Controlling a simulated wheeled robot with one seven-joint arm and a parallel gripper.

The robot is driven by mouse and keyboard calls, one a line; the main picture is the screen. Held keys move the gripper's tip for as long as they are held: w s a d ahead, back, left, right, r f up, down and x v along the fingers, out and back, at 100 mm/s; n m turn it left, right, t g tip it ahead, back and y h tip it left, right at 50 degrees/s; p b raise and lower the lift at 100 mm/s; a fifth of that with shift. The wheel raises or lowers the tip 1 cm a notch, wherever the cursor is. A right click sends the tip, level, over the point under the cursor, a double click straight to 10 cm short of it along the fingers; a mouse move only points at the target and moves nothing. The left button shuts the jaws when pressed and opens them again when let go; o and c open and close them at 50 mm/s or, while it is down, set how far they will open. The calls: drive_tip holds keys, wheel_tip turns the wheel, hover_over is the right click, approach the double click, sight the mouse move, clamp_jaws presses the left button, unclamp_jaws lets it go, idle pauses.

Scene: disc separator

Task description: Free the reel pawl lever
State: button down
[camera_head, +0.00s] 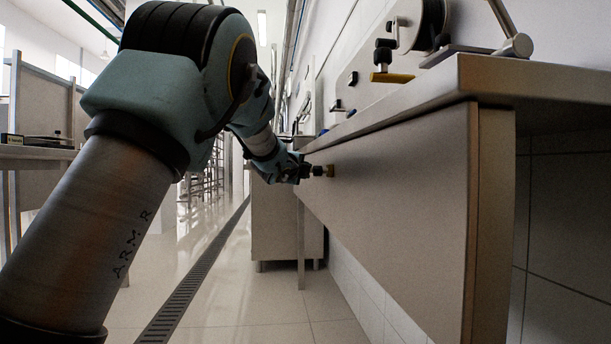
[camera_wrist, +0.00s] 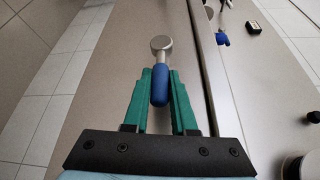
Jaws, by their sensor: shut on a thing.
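A lever with a blue grip (camera_wrist: 159,88) and a round grey metal end shows in the wrist view, against the flat beige face of the bench. My gripper (camera_wrist: 160,76) has its two green fingers closed on either side of the blue grip. The grey end sticks out beyond the fingertips.
A reel (camera_head: 420,24) is mounted above the bench top. A second blue-ended piece (camera_wrist: 222,39) lies past the bench edge. The floor aisle (camera_head: 255,300) is clear.

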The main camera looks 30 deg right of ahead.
drive_tip(key=c, duration=0.7)
unclamp_jaws()
drive_tip(key=shift+c, duration=0.2)
drive_tip(key=p+v, duration=0.1)
drive_tip(key=v, duration=0.9)
drive_tip(key=shift+s+a, duration=0.25)
drive_tip(key=shift+a, duration=0.1)
